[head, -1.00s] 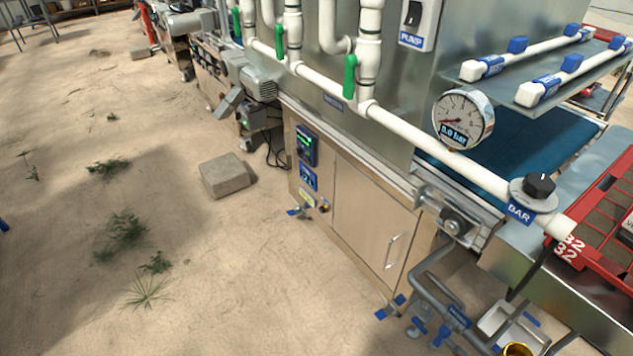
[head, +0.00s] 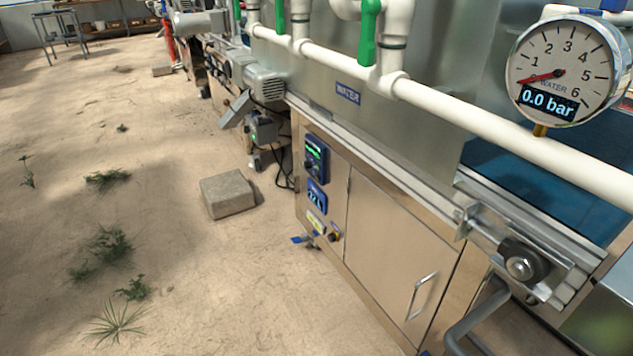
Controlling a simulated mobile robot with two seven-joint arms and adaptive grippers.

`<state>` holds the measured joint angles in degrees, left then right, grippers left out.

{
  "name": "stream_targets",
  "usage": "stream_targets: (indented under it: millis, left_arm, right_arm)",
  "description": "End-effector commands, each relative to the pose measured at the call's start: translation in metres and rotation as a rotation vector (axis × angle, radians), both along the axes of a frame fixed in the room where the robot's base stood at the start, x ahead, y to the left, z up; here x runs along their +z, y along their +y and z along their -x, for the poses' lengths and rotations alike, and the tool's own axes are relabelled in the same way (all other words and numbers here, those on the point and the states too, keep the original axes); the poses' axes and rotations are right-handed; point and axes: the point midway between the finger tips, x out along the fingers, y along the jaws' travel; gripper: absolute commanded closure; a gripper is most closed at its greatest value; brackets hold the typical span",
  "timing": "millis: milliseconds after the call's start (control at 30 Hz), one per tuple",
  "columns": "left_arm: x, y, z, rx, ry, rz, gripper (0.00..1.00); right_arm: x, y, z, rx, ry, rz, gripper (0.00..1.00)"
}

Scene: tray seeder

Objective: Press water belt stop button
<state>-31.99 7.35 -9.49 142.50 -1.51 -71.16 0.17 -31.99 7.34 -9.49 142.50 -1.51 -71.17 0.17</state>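The water station's steel cabinet (head: 385,240) stands right of centre under a blue WATER label (head: 348,93). On its left panel is a dark blue control box (head: 315,157) with a green-lit display and a dark knob. Below it is a blue digital display (head: 317,196), whose digits are too small to read surely. Lower still are a small yellowish label (head: 316,223) and a small dark round control with yellow around it (head: 334,234). I cannot tell for certain which control is the belt stop button. Neither gripper is in view.
A pressure gauge (head: 563,72) reads 0.0 bar on the white pipe (head: 480,122). Green valve handles (head: 368,30) hang above. A concrete block (head: 228,194) lies on the sandy floor left of the cabinet. The floor (head: 210,290) before the panel is mostly clear, with small weeds.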

Motion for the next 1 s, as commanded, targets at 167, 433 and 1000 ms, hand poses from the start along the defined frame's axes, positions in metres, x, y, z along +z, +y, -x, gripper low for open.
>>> stream_targets:
  millis: [167,433,1000]
  left_arm:
    - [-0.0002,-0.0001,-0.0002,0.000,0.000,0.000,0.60]
    - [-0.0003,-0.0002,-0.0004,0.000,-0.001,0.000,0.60]
    - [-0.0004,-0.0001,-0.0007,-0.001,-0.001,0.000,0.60]
  right_arm:
    - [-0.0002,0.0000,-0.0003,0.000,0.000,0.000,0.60]
    - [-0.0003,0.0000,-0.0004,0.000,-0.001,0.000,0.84]
    - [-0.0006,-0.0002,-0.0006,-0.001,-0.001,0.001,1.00]
